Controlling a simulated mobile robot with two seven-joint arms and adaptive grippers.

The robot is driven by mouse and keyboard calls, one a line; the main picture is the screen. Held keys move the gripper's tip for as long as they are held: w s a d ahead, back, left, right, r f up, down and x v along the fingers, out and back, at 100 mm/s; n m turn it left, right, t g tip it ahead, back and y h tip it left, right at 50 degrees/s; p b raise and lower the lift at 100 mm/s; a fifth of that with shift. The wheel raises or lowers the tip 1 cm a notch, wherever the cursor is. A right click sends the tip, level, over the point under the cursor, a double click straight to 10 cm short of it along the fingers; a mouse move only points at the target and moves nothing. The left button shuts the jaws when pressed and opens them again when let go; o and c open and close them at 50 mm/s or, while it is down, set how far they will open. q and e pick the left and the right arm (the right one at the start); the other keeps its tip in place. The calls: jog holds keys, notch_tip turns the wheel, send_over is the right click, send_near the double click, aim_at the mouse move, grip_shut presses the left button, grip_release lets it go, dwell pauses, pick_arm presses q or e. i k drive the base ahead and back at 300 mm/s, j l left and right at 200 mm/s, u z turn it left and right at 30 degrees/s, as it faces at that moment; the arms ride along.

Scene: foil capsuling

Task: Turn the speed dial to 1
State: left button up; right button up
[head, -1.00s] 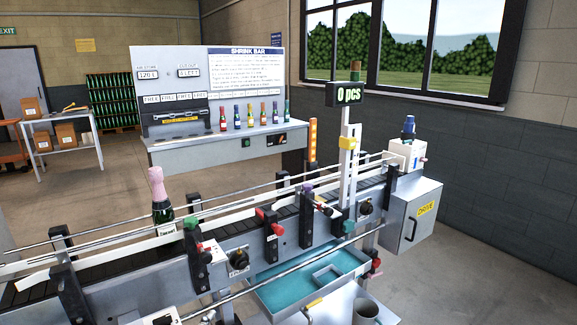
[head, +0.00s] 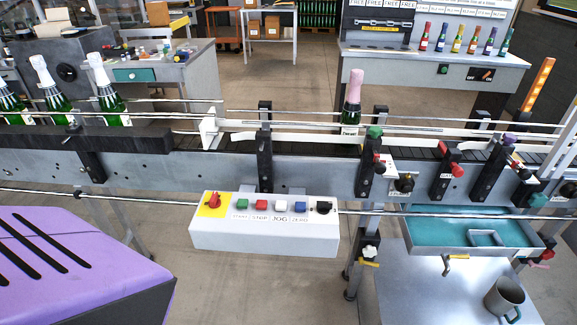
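A white control box (head: 262,240) is mounted on the near side of the conveyor, at the picture's middle. Neither of my grippers is in view.
The conveyor (head: 215,170) runs across the view with a pink-topped bottle (head: 352,100) on it. Several white-topped bottles stand at the left. A teal tray (head: 470,232) and a grey mug (head: 504,298) are at the right. The space just before the box is clear.

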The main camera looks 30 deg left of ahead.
aim_at(323, 207)
jog(key=u, duration=1.15)
jog(key=z, duration=0.4)
